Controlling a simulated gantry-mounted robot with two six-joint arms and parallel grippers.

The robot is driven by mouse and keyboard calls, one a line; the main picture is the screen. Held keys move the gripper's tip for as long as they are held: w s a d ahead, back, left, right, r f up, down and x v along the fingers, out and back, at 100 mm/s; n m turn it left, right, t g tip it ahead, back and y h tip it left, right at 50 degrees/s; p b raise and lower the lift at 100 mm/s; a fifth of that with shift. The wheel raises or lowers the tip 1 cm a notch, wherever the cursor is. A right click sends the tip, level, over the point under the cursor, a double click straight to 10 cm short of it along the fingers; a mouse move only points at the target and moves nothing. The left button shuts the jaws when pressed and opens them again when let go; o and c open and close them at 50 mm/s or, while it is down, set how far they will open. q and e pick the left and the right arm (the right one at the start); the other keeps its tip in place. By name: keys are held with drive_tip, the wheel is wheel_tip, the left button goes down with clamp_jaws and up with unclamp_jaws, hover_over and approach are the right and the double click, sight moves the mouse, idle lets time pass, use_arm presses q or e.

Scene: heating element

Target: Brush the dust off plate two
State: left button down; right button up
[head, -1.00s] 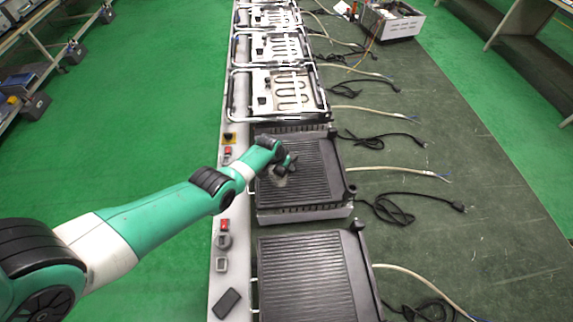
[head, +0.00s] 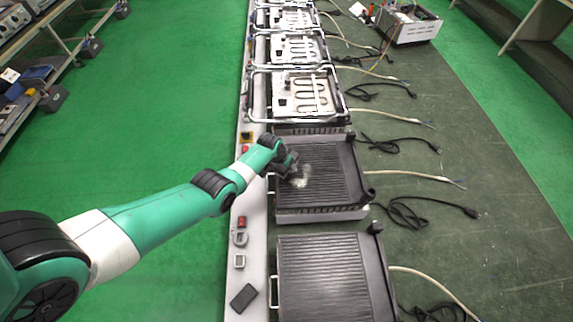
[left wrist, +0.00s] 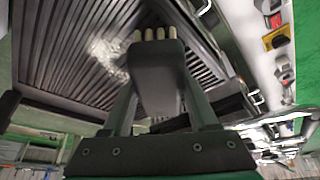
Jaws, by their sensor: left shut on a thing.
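My left gripper (head: 287,163) is over the left part of a dark ribbed plate (head: 335,165), the second from the front. It is shut on a brush (left wrist: 158,65), a dark block with pale bristle tufts at its end. In the left wrist view the gripper (left wrist: 160,88) has a finger on each side of the brush. A whitish dust patch (head: 301,179) lies on the ribs just right of the gripper; it also shows beside the brush in the left wrist view (left wrist: 108,55). I cannot tell whether the bristles touch the plate. My right gripper is out of view.
Another ribbed plate (head: 335,275) lies in front. Behind are several open units with exposed heating coils (head: 308,92). A grey strip with switches (head: 242,222) runs along the left. Cables (head: 410,213) lie on the dark green surface to the right.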

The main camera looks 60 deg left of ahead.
use_arm(q)
drive_tip(key=shift+r+p, duration=2.4)
drive_tip(key=shift+r, duration=0.4)
